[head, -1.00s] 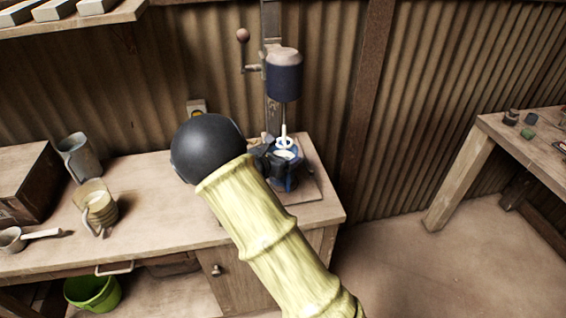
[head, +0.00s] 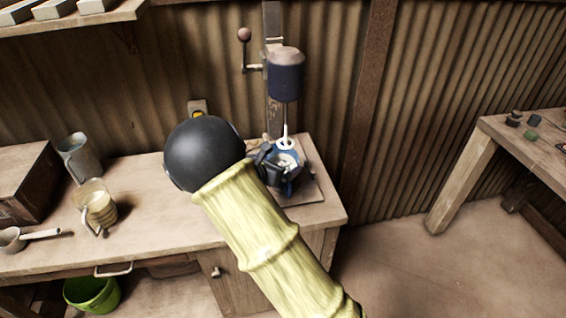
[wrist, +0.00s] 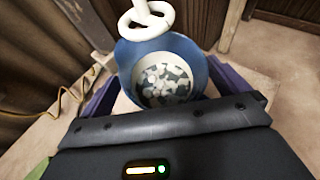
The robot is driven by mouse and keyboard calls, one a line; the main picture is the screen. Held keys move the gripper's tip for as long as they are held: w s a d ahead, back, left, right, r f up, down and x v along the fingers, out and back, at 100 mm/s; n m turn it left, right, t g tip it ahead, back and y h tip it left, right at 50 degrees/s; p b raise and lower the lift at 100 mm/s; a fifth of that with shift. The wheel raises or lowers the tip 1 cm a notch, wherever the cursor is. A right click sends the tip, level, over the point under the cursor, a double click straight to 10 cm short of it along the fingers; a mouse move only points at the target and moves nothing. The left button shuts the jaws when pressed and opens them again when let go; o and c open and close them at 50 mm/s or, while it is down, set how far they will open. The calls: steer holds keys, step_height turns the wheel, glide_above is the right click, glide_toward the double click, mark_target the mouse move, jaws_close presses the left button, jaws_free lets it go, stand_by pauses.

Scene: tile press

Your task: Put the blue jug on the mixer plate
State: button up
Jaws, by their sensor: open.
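The blue jug (head: 293,187) is upright under the mixer (head: 286,75), at the plate (head: 312,190) on the right end of the bench. In the wrist view the jug (wrist: 200,60) holds grey and white pieces. My gripper (head: 274,166) is at the jug; its purple fingers (wrist: 165,92) are spread, one on each side of it. Whether they touch the jug I cannot tell. The mixer's white ring (wrist: 147,20) hangs above the jug's far rim in the wrist view. My gripper and arm hide part of the jug and plate.
A grey jug (head: 78,158), a cream jug (head: 97,205) and a small pan (head: 12,240) stand on the left of the bench (head: 150,225). Another table (head: 500,135) is at right, with open floor between.

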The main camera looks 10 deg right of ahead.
steer(key=v, duration=0.8)
steer(key=shift+s, duration=0.1)
stand_by(0.3)
steer(key=s+d+m+g+y+p, duration=0.3)
steer(key=s+d+m+g, duration=0.5)
steer(key=s+m, duration=0.45)
steer(key=s+r+m+y+p, duration=0.1)
steer(key=s+r+m+y, duration=0.1)
steer(key=m, duration=0.5)
steer(key=s+r+m+t+y+p, duration=0.1)
steer(key=s+r+m+y, duration=0.1)
steer(key=s+m+y, duration=0.2)
steer(key=shift+s+a+r+m, duration=0.2)
steer(key=shift+s+r+m, duration=0.05)
steer(key=shift+s+m, duration=1.45)
steer(key=shift+c, duration=0.2)
